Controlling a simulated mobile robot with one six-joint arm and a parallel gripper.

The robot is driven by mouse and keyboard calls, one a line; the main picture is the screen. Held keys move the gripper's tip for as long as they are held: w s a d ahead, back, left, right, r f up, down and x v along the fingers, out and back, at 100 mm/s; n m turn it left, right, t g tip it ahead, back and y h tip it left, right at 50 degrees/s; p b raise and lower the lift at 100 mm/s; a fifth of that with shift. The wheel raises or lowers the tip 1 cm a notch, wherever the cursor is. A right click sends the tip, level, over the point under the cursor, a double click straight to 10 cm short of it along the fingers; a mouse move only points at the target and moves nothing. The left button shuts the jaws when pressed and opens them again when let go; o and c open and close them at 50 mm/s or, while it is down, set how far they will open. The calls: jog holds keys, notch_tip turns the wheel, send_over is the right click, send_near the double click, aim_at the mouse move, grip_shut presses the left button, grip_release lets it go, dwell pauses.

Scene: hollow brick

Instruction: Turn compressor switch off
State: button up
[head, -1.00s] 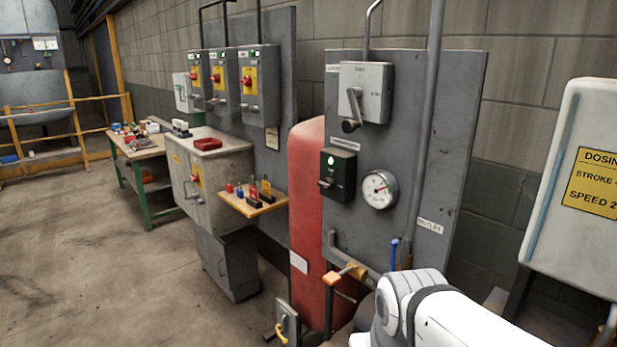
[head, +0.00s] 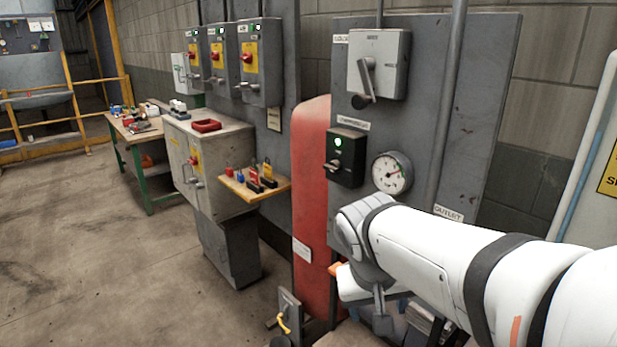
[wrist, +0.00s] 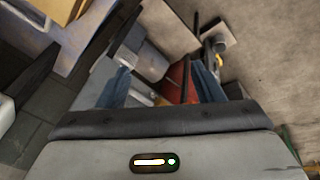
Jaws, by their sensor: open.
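The compressor switch (head: 345,157) is a small dark box with a lit green lamp and a short lever. It is on the grey panel (head: 440,110) in the head view, under a white label too blurred to read surely. My gripper hangs low in front of the panel in the head view, below and right of the switch, partly hidden by my arm. In the wrist view my gripper (wrist: 163,80) has its two bluish fingers apart, with nothing held between them. The switch cannot be made out in the wrist view.
A round gauge (head: 392,172) sits right of the switch. A grey lever isolator (head: 379,65) is above it. A red tank (head: 311,190) stands to the left, beside a small shelf (head: 250,186) with padlocks. Open floor lies at left.

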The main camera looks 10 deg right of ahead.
jog(key=w+d+m+t+h+b, duration=0.15)
jog(key=w+h+b, duration=0.25)
jog(key=w, duration=0.7)
jog(key=m+t+h+b, duration=0.6)
jog(key=m+h+b, duration=0.2)
jog(key=m, duration=0.1)
send_near(328, 167)
jog(key=x, duration=0.9)
jog(key=shift+w+d+f+p, duration=0.1)
jog(key=shift+w+d+p, duration=0.15)
jog(key=shift+p, duration=0.15)
jog(key=c, duration=1)
